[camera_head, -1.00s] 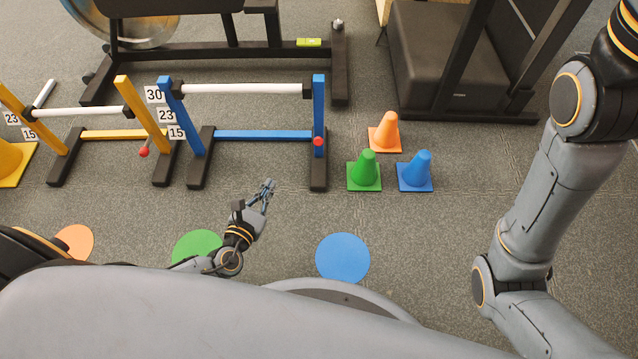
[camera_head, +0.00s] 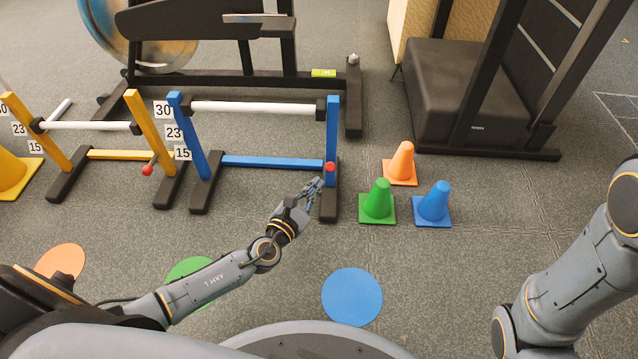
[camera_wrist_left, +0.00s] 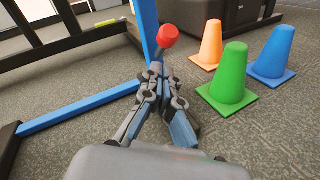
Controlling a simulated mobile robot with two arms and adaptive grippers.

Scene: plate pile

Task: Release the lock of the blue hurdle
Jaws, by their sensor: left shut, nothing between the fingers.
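The blue hurdle (camera_head: 268,161) stands upright, with a white bar (camera_head: 252,107) across its top. A red ball knob (camera_head: 330,167) sits on its right post, low down; I take it for the lock. My left gripper (camera_head: 316,185) is just left of and below the knob in the head view. In the left wrist view the left gripper (camera_wrist_left: 157,70) is shut and empty, its tips just below the red knob (camera_wrist_left: 168,37); whether they touch is unclear. My right arm shows at the right edge, but its gripper is out of view.
A yellow hurdle (camera_head: 115,154) stands to the left. Green (camera_head: 378,200), blue (camera_head: 434,204) and orange (camera_head: 401,161) cones stand right of the blue hurdle. Black gym equipment (camera_head: 352,95) is behind. Flat floor discs, one blue (camera_head: 352,297), lie nearer me.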

